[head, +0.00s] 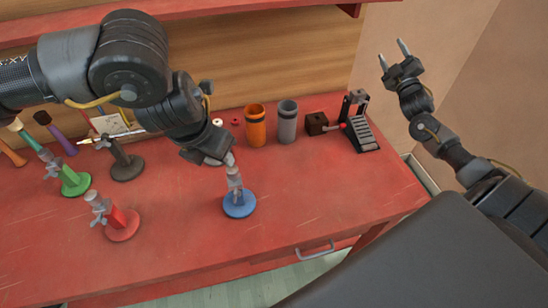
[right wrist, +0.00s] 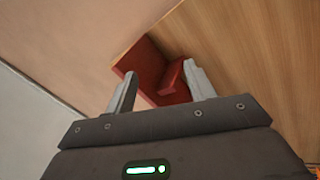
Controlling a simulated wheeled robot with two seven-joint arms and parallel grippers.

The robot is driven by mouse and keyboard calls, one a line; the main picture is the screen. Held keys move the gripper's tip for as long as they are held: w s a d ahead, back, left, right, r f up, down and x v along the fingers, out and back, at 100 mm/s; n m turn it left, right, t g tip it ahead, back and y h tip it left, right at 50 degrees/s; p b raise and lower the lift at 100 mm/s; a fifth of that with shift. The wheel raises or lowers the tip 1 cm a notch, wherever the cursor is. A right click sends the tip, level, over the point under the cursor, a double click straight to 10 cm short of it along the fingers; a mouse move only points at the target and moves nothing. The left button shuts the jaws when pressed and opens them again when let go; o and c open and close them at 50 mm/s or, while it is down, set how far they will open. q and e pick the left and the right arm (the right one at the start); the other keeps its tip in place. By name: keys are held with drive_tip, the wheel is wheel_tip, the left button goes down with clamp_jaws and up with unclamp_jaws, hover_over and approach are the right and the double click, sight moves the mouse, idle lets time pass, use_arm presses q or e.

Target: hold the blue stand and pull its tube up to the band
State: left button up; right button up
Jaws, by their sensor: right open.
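The blue stand (head: 240,206) stands upright on the red bench, near its front edge. Its grey collar and post rise from the round blue base. My left gripper (head: 231,159) is at the top of this stand, pointing down. Its fingers and the gripper body cover the stand's upper part, so I cannot tell whether they are shut on it. The tube and its band cannot be made out there. My right gripper (head: 393,54) is open and empty, raised well away to the right of the stand. Its two spread fingers also show in the right wrist view (right wrist: 160,88).
Red (head: 121,226), green (head: 75,183) and dark (head: 127,167) stands are to the left. An orange cup (head: 255,126), a grey cup (head: 288,122), a brown block (head: 317,124) and a black ridged device (head: 361,134) stand behind. The bench right of the blue stand is clear.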

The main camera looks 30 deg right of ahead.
drive_tip(key=w+a+f+n+y, duration=0.1)
drive_tip(key=w+a+n+y, duration=0.2)
drive_tip(key=a+n+y, duration=0.4)
drive_tip(key=w+a+f+n+y, duration=0.25)
drive_tip(key=a+n+y, duration=0.3)
drive_tip(key=a, duration=0.35)
drive_tip(key=n+g+y, duration=1.2)
drive_tip(key=n+g, duration=0.4)
drive_tip(key=n, duration=1.3)
approach(236, 185)
drive_tip(key=f, duration=0.1)
drive_tip(key=w+f, duration=0.1)
drive_tip(key=f, duration=0.2)
drive_tip(key=shift+w+a+f, duration=0.3)
drive_tip(key=shift+w+a, duration=0.1)
drive_tip(key=shift+h, duration=0.25)
drive_tip(key=x, duration=1)
drive_tip(key=shift+w+a, duration=0.15)
drive_tip(key=shift+a, duration=0.2)
clamp_jaws()
